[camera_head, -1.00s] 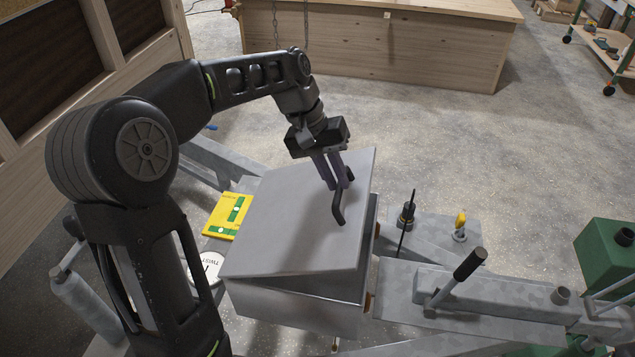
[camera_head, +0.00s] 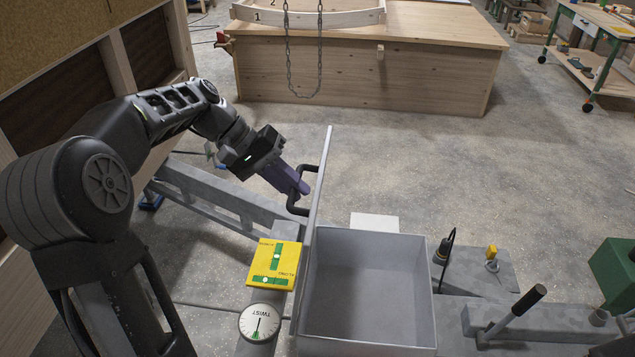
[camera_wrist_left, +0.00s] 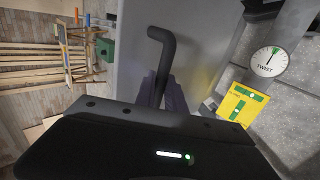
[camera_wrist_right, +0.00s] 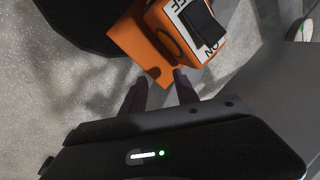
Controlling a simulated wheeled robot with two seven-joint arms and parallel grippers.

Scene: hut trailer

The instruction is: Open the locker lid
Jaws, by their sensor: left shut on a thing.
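The locker (camera_head: 366,290) is a grey metal box, open at the top and empty inside. Its lid (camera_head: 318,185) stands about upright along the box's left side, seen nearly edge-on in the head view. A dark bent handle (camera_head: 297,205) sticks out from the lid's left face. My left gripper (camera_head: 303,188) is shut on the handle. In the left wrist view the handle (camera_wrist_left: 162,60) passes between the fingers, with the grey lid (camera_wrist_left: 195,35) behind. My right gripper (camera_wrist_right: 158,88) shows only in its wrist view, fingers apart with nothing visible between them.
A yellow level plate (camera_head: 274,265) and a round TWIST dial (camera_head: 260,322) sit left of the locker. An orange switch box (camera_wrist_right: 170,40) is close beyond my right fingertips. A black-gripped lever (camera_head: 515,313) stands right of the locker. A wooden bench (camera_head: 360,75) stands behind, with clear floor before it.

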